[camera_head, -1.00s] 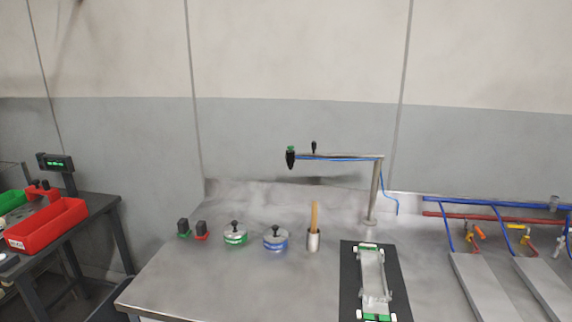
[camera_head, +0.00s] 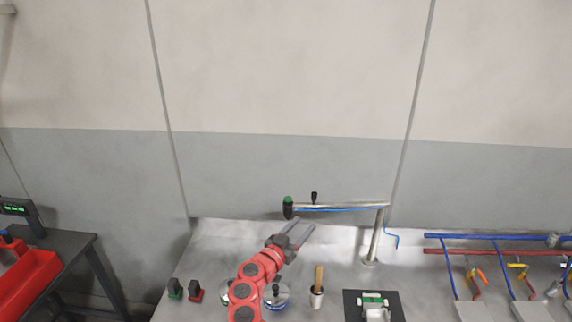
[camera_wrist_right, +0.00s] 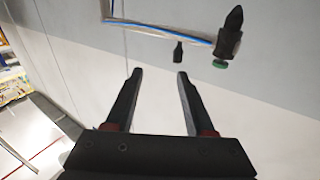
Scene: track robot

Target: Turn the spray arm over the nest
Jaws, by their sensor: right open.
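The spray arm (camera_head: 345,206) is a horizontal metal tube with a blue hose, on an upright post (camera_head: 375,238). It points left, with a black, green-topped nozzle (camera_head: 288,207) at its free end. A small black handle (camera_head: 314,197) stands on the tube. The black mat with a pale, green-ended frame (camera_head: 372,300), likely the nest, lies right of the nozzle, cut off at the bottom. My right gripper (camera_head: 303,226) is open and empty, below the tube in the picture. In the right wrist view, the handle (camera_wrist_right: 178,52) shows just beyond the fingertips (camera_wrist_right: 160,74), apart from them. My left gripper is out of view.
Two lidded pots, partly behind my right arm, and a cup with a wooden handle (camera_head: 317,290) stand on the bench. Green and red blocks (camera_head: 185,290) are at left. Blue and red pipes with valves (camera_head: 490,250) run at right. The wall is close behind.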

